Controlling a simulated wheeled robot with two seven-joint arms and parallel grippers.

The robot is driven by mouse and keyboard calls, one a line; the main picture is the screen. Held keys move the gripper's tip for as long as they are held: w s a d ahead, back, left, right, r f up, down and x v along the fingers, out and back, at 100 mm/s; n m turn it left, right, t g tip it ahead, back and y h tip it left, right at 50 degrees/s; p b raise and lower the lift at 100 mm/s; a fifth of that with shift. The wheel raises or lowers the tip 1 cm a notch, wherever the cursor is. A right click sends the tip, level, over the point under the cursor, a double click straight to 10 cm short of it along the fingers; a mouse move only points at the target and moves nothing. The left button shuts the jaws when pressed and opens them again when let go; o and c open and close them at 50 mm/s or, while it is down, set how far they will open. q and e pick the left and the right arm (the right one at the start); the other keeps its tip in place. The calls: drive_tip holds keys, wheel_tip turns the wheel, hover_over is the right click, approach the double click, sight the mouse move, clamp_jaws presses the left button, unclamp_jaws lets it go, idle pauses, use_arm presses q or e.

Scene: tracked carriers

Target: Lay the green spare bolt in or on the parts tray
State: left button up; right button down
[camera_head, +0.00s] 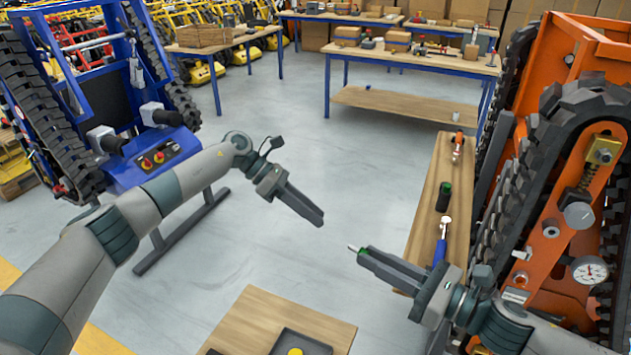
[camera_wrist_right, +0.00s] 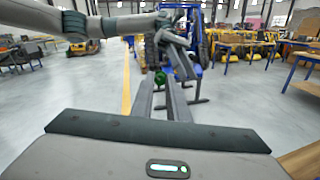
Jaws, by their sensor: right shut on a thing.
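My right gripper (camera_head: 366,253) is shut on the green spare bolt (camera_head: 354,247). The bolt's pale shank pokes out past the fingertips, and its green part also shows between the fingers in the right wrist view (camera_wrist_right: 160,78). The gripper is in the air over the floor, above and to the right of the wooden bench top at the bottom. The parts tray (camera_head: 318,346) appears to be the dark tray on that bench, cut off by the bottom edge. My left gripper (camera_head: 318,220) looks shut and empty, in the air to the left of the right gripper.
A yellow round thing (camera_head: 295,352) lies in the dark tray. The narrow wooden bench (camera_head: 427,215) at right holds a dark cylinder (camera_head: 444,196) and tools. An orange tracked carrier (camera_head: 560,130) stands beyond it, a blue one (camera_head: 150,150) at left. Floor between is clear.

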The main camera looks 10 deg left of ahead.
use_arm(q)
drive_tip(key=s+d+r+m+g+y, duration=0.1)
drive_tip(key=s+r+m, duration=0.3)
drive_tip(key=r, duration=0.4)
drive_tip(key=s+d+r+m+g+y, duration=0.1)
drive_tip(key=s+r+m+g+y, duration=0.1)
drive_tip(key=s+r+m, duration=0.2)
wheel_tip(320, 180, up, 4)
drive_tip(key=shift+s+d+f+g, duration=0.15)
drive_tip(key=shift+s+d+g, duration=0.15)
drive_tip(key=shift+s+g, duration=0.15)
drive_tip(key=x, duration=1.2)
drive_tip(key=shift+w, duration=0.1)
clamp_jaws()
use_arm(e)
drive_tip(key=c, duration=1.6)
unclamp_jaws()
drive_tip(key=shift+c, duration=0.2)
